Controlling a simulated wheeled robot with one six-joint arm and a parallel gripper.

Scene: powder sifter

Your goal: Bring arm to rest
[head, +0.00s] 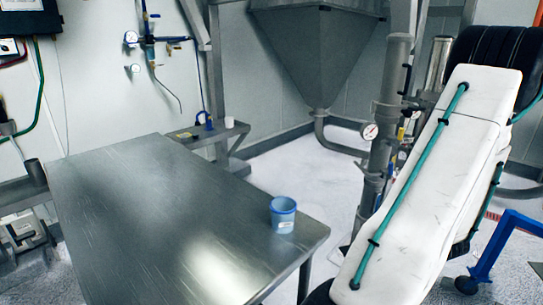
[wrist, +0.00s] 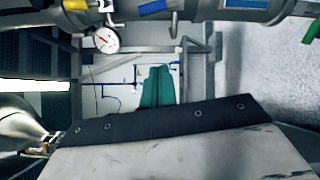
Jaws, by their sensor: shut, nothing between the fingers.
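My arm's white link with a teal cable (head: 425,190) stands raised and tilted on the right of the head view. My gripper's fingers do not show in either view. In the wrist view, a scuffed white panel with a dark bolted edge fills the bottom; it looks like part of my own arm. No object is seen held.
A bare metal table (head: 130,210) stands left of my arm, with a blue cup (head: 283,217) upright near its right corner. A grey hopper (head: 315,50) and a vertical pipe with a gauge (head: 370,131) stand behind. The gauge also shows in the wrist view (wrist: 106,40).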

